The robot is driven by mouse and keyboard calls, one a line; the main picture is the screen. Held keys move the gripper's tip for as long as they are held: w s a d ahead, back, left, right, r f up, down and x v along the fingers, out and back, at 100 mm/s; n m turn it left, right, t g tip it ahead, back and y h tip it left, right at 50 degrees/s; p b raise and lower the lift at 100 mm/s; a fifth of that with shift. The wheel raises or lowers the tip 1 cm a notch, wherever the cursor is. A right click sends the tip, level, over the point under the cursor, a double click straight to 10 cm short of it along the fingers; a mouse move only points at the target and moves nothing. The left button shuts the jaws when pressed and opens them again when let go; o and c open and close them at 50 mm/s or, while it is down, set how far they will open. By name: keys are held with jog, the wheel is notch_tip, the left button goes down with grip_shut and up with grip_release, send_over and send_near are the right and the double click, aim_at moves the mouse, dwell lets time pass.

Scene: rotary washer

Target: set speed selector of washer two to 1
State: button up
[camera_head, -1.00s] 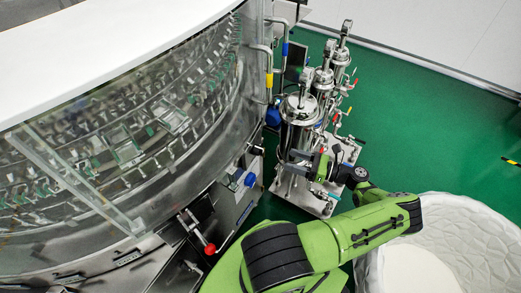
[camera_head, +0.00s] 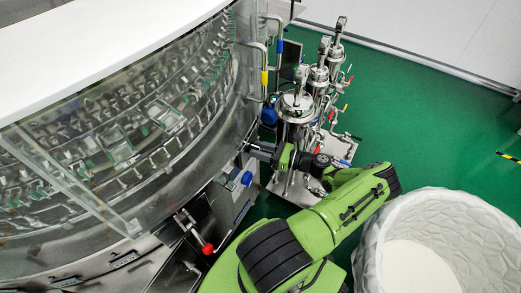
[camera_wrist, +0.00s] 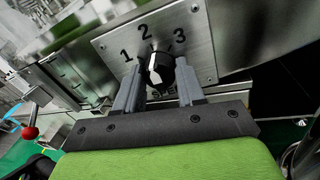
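The speed selector is a black knob (camera_wrist: 160,70) with a pale face, on a metal plate (camera_wrist: 112,46) marked 1, 2 and 3 in the wrist view. Its pointer is up, near the 2. My gripper (camera_wrist: 158,80) is open, with one finger on the left and one on the right of the knob. I cannot tell whether the fingertips touch it. In the head view my gripper (camera_head: 258,150) reaches the washer's (camera_head: 190,165) right side, and the knob is hidden there.
A red-ball lever (camera_head: 207,249) sticks out below left of my gripper, and a blue knob (camera_head: 247,178) sits just below it. Steel filter housings (camera_head: 297,108) stand behind my arm. A white round tub (camera_head: 365,245) stands at right.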

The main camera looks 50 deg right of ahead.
jog(key=c, duration=0.4)
jog(key=shift+c, duration=0.2)
jog(key=shift+n, duration=0.3)
jog(key=n, duration=0.8)
jog(key=shift+a+b, duration=0.1)
jog(key=shift+b, duration=0.3)
jog(key=o, duration=1)
jog(key=shift+r, duration=0.1)
jog(key=shift+o, duration=0.2)
jog(key=shift+s, duration=0.1)
